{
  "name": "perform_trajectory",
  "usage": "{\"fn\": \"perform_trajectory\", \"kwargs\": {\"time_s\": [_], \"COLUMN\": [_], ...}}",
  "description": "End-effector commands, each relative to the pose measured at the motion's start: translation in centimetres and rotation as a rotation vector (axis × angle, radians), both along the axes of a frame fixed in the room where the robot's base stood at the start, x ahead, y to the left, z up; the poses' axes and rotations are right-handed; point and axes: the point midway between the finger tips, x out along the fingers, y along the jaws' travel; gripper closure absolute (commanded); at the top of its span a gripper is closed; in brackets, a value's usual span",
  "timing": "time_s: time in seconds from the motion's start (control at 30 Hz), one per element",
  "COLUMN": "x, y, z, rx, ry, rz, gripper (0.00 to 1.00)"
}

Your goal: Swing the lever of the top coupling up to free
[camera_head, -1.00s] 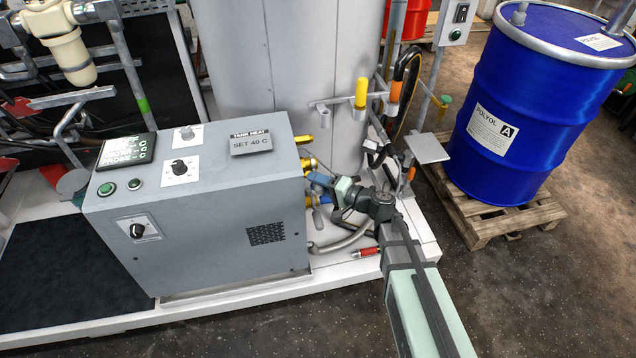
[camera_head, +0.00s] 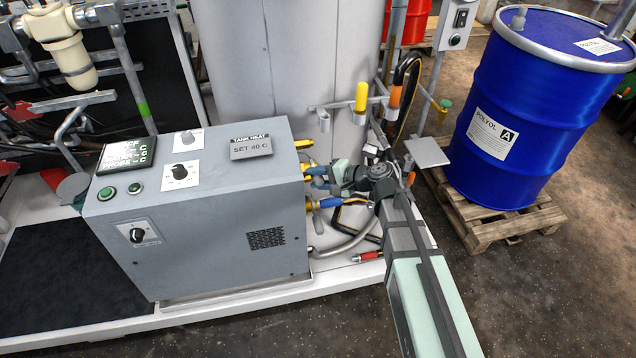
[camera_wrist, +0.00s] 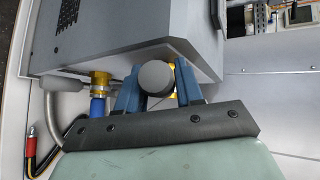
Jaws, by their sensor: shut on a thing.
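My gripper (camera_head: 318,177) is at the right side of the grey heater cabinet. In the wrist view its two blue fingers (camera_wrist: 158,82) are shut around a round grey end (camera_wrist: 156,77), seen end-on, which I take for the lever of the top coupling. A bit of yellow shows behind it. The rest of the lever and most of the top coupling are hidden by the fingers and wrist. A lower brass coupling (camera_wrist: 100,82) with a blue hose end (camera_wrist: 97,106) is beside the left finger; the blue part also shows in the head view (camera_head: 330,203), below my gripper.
The grey cabinet (camera_head: 200,230) stands close to the left of my gripper. Behind is the tank (camera_head: 290,60) with a bracket holding a yellow handle (camera_head: 361,96). A red-ended hose (camera_head: 368,256) lies below. A blue drum (camera_head: 530,110) stands on a pallet at right.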

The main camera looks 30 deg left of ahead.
Motion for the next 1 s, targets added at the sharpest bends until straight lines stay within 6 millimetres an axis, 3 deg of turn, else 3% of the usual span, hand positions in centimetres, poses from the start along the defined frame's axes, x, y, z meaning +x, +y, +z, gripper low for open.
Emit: {"fn": "perform_trajectory", "kwargs": {"time_s": [0.5,1.0], "x": [2.3,4.3], "y": [2.1,4.3], "z": [3.2,4.5], "rx": [-0.338,-0.637], "ry": [0.34,0.642], "rz": [-0.001,-0.001], "gripper": [1.0,1.0]}}
